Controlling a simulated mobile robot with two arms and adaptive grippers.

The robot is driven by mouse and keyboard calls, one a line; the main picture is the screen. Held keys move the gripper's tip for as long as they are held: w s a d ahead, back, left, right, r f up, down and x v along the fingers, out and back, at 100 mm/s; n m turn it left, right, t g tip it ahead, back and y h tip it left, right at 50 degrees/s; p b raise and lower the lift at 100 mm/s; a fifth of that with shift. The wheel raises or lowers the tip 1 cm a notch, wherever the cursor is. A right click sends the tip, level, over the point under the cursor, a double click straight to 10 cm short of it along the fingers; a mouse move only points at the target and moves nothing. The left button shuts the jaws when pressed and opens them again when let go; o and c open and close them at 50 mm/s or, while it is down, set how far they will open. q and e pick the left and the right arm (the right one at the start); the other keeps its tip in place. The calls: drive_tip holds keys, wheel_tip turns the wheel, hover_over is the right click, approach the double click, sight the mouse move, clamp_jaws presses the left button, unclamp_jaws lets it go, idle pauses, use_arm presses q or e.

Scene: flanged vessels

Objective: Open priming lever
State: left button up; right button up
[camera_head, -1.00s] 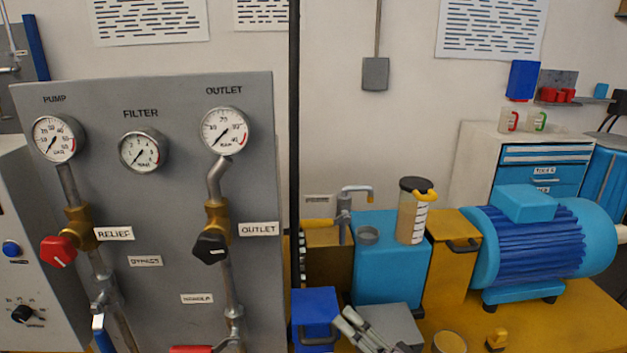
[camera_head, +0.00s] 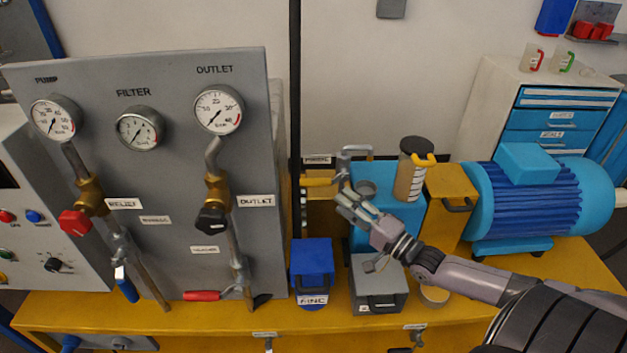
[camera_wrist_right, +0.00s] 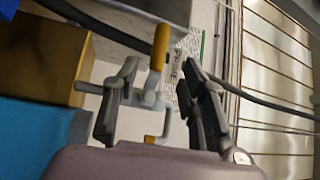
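My right gripper (camera_head: 352,203) is just in front of and to the right of the handle. In the right wrist view the yellow handle (camera_wrist_right: 159,47) lies ahead of the fingertips, roughly between their lines, with the grey valve body (camera_wrist_right: 150,98) between the fingers. The right fingers (camera_wrist_right: 158,85) are spread apart and shut on nothing. Whether they touch the valve is unclear. My left gripper is out of view.
A blue box (camera_head: 312,262) and a grey box (camera_head: 378,285) sit below the arm. A clear jar with a dark lid (camera_head: 410,172) stands on the tank. A blue motor (camera_head: 535,205) is right.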

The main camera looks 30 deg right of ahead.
sight(314, 182)
drive_tip(key=p+x, duration=0.1)
drive_tip(key=x, duration=1)
clamp_jaws()
idle(0.7)
